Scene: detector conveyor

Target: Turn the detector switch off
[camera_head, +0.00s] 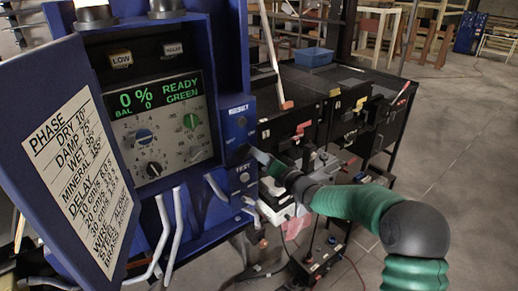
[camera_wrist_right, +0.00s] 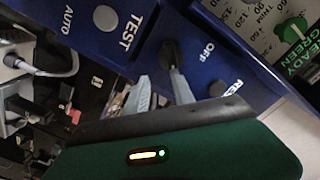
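The detector (camera_head: 170,110) is a blue cabinet at the left of the head view. Its switch is a black knob (camera_wrist_right: 175,52) next to the OFF label on the blue side panel, seen in the wrist view. In the head view the switch is mostly hidden behind my right gripper (camera_head: 257,154), at the panel between RESET and TEST. In the wrist view the two grey fingers of my right gripper (camera_wrist_right: 158,74) are apart, with their tips close to the knob. I cannot tell whether they touch it. My left gripper is not in view.
A TEST button (camera_head: 244,177) sits below the switch and a RESET button (camera_head: 241,121) above it. An open blue door (camera_head: 40,110) with a printed list stands at the left. Grey pipes hang below the cabinet. A dark bench with a blue bin (camera_head: 314,57) stands behind.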

